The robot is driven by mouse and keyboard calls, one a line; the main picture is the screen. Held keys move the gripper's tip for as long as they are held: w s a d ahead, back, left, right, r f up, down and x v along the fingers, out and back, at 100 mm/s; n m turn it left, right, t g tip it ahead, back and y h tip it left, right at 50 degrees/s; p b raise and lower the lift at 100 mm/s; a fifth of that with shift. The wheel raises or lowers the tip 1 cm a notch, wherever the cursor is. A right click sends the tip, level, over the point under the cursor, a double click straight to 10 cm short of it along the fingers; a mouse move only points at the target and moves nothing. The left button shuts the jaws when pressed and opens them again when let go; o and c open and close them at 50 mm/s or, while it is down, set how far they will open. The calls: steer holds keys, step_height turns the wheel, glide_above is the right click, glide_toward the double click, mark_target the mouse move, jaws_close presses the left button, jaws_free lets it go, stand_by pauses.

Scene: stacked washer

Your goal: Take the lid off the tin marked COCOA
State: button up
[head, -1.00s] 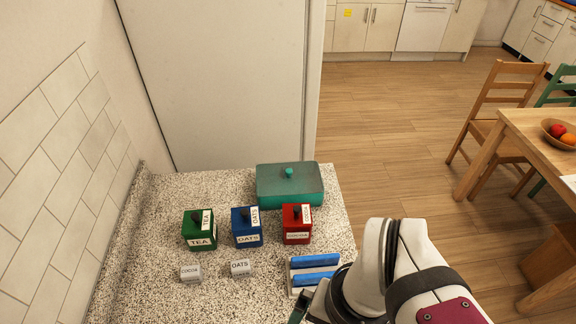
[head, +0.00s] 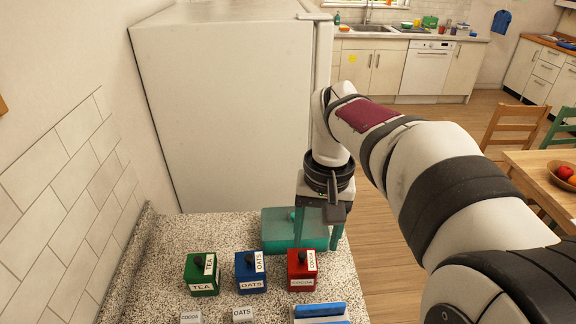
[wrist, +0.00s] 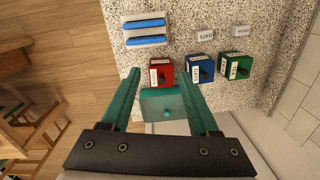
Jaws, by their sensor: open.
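The red tin (head: 300,271) marked COCOA stands on the speckled counter, rightmost of three tins. Its lid with a dark knob (head: 303,258) is on, with a COCOA tag on top. In the wrist view the red tin (wrist: 157,77) shows between my fingers' far ends, near the left finger. My gripper (head: 317,243) points down over the back of the counter, behind the red tin and in front of the teal lidded box in the picture. Its teal fingers are apart, with nothing between them; they also show in the wrist view (wrist: 160,68).
A blue OATS tin (head: 250,272) and a green TEA tin (head: 201,274) stand left of the red one. The teal box (head: 275,228) is behind. Small COCOA (head: 190,317) and OATS (head: 243,315) blocks and a blue-barred rack (head: 320,310) are in front. A tiled wall bounds the left.

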steer(key=n, duration=0.1)
glide_above(303, 254)
step_height(303, 254, down, 3)
steer(key=shift+h, duration=0.3)
step_height(303, 254, down, 15)
jaws_close()
